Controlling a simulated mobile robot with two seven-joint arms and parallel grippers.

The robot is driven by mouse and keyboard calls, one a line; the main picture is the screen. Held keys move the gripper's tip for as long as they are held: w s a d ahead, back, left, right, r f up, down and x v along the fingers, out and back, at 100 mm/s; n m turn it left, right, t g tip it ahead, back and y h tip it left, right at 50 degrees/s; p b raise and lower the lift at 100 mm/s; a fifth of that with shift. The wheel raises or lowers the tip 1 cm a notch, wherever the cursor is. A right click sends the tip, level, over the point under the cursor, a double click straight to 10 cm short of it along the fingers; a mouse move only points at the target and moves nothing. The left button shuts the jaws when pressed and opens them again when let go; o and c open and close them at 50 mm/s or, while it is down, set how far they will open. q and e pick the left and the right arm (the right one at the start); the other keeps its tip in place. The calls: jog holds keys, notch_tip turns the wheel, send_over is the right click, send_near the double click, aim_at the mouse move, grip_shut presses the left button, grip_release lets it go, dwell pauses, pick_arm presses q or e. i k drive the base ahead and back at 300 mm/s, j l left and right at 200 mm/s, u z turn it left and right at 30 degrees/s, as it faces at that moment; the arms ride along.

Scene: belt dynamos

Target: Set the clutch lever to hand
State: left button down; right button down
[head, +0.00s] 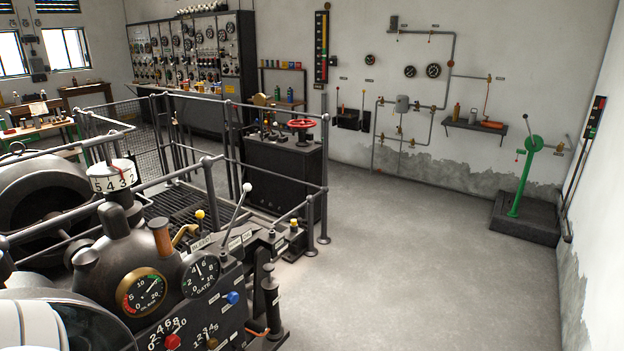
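A long thin lever with a white ball knob (236,208) rises from the top of the dark machine at the lower middle, leaning to the right. Small white label plates (236,243) lie at its foot, but their words are too small to read. I cannot tell for sure that this is the clutch lever. A shorter lever with a yellow ball knob (200,214) stands just left of it. A green lever (524,180) with a dark knob stands apart at the right. Neither of my grippers is in view.
The machine carries a pressure gauge (141,291), a gate dial (201,275) and a blue knob (233,298). Grey railings (325,170) stand behind it, beside a dark cabinet with a red handwheel (301,124). The concrete floor (420,260) to the right is clear.

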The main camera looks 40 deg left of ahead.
aim_at(247, 187)
jog(key=i+l+u, duration=0.2)
jog(key=i, duration=0.25)
jog(key=i+u, duration=0.2)
jog(key=i, duration=0.25)
jog(key=i+l+u, duration=0.25)
jog(key=i, duration=0.2)
jog(key=i+u, duration=0.2)
jog(key=u, duration=0.25)
jog(key=i+l+u, duration=0.15)
jog(key=u, duration=0.3)
jog(key=i+l+u, duration=0.2)
jog(key=u, duration=0.25)
jog(key=i+l+u, duration=0.1)
jog(key=l+u, duration=0.15)
jog(key=u, duration=0.2)
jog(key=i+l+u, duration=0.1)
jog(key=l+u, duration=0.2)
jog(key=u, duration=0.15)
jog(key=l+u, duration=0.3)
jog(key=u, duration=0.15)
jog(key=i+l+u, duration=0.1)
jog(key=l+u, duration=0.75)
